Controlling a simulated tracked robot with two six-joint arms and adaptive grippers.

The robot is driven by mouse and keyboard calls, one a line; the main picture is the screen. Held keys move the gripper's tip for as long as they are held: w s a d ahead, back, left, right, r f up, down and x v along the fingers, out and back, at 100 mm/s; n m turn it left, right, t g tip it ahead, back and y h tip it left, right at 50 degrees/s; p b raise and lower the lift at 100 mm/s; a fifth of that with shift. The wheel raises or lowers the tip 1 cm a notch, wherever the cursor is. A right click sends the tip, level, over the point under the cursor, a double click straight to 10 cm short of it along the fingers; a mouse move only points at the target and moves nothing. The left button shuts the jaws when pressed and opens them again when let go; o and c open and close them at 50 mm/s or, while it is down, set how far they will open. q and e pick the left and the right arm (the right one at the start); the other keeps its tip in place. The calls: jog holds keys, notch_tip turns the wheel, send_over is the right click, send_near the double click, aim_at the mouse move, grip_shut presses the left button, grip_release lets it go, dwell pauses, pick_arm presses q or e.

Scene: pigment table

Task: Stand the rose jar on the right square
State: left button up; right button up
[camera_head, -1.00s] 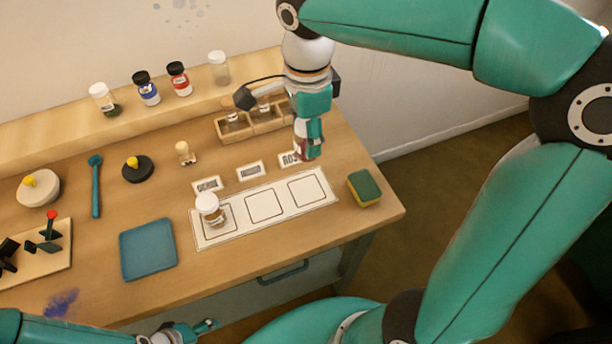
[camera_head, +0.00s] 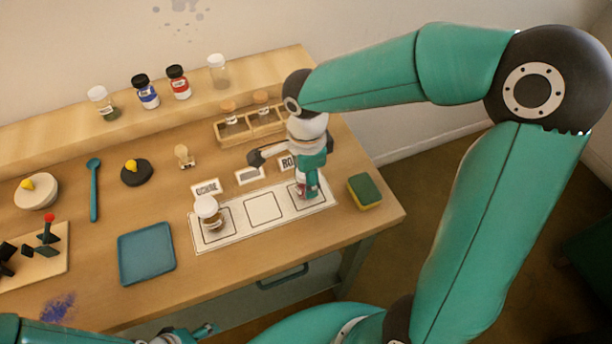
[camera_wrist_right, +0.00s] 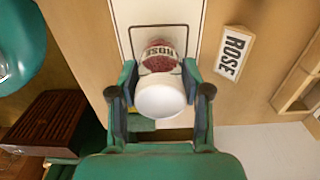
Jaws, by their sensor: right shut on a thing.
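My right gripper (camera_head: 306,192) is shut on the rose jar (camera_wrist_right: 161,58), a white-lidded jar with dark red contents and a ROSE label, between both fingers in the right wrist view. In the head view the fingers mostly hide the jar. It is at the right square (camera_head: 322,186) of the white card; the square's outline also shows around it in the right wrist view (camera_wrist_right: 165,26). I cannot tell whether the jar's base touches the card. My left gripper (camera_head: 204,331) is partly in view at the bottom edge, away from the card; its opening is unclear.
A white-lidded ochre jar (camera_head: 208,212) stands on the left square; the middle square (camera_head: 263,207) is empty. A sponge (camera_head: 364,191) lies right of the card. Label cards, including ROSE (camera_wrist_right: 235,53), stand behind it. A wooden rack (camera_head: 236,137) is farther back; a blue tray (camera_head: 147,253) lies left.

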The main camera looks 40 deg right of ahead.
jog(key=o, duration=1.2)
notch_tip(320, 180, up, 12)
jog(key=shift+r+p, duration=0.1)
jog(key=shift+p, duration=0.2)
